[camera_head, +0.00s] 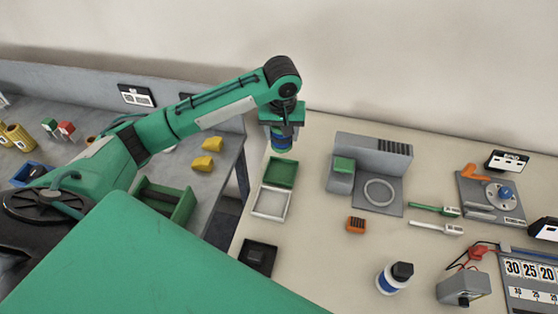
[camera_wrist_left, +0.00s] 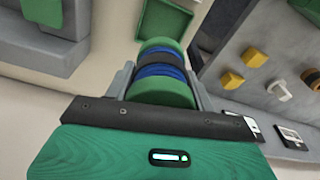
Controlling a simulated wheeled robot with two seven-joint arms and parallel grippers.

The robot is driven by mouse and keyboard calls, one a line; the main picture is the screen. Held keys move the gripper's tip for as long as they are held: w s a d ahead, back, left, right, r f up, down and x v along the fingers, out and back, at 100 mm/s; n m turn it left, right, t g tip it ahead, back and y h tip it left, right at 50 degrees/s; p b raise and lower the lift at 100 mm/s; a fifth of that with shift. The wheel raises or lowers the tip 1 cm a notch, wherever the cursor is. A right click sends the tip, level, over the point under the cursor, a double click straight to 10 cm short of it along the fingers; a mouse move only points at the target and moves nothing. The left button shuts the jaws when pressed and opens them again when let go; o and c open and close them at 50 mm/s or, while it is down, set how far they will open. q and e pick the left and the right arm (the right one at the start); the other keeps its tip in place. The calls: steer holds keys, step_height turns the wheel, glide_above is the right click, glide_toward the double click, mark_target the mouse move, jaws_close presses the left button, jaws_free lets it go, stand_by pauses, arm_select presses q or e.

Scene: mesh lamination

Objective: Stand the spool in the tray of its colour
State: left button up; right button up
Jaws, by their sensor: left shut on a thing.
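My left gripper (camera_head: 282,132) is shut on a spool (camera_head: 281,142), held above the far left part of the beige table. In the left wrist view the spool (camera_wrist_left: 160,72) has green ends, with blue and black bands between them, and sits between the fingers. A green tray (camera_head: 280,173) lies just in front of the spool and shows empty; it also appears beyond the spool in the left wrist view (camera_wrist_left: 165,20). A white tray (camera_head: 270,204) and a black tray (camera_head: 259,256) lie in a row nearer me. My right gripper is not in view.
A grey fixture with a ring (camera_head: 380,190) stands right of the trays. An orange block (camera_head: 356,225), a bottle (camera_head: 394,278) and green and white tools (camera_head: 435,209) lie further right. A grey bench (camera_head: 215,185) with yellow pieces (camera_head: 207,145) is at left.

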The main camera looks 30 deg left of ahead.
arm_select(q)
step_height(320, 180, down, 9)
steer(key=shift+f+p, duration=0.1)
steer(key=shift+p, duration=0.5)
step_height(320, 180, down, 3)
steer(key=shift+a+f+p, duration=0.1)
steer(key=shift+f+p, duration=0.05)
steer(key=shift+p, duration=0.15)
steer(key=shift+f, duration=0.2)
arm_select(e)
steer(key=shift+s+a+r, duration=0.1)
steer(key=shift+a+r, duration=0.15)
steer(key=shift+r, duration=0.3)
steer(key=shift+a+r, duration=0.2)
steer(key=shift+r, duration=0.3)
arm_select(q)
steer(key=shift+f, duration=0.1)
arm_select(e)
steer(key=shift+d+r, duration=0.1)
arm_select(q)
steer(key=o, duration=1.2)
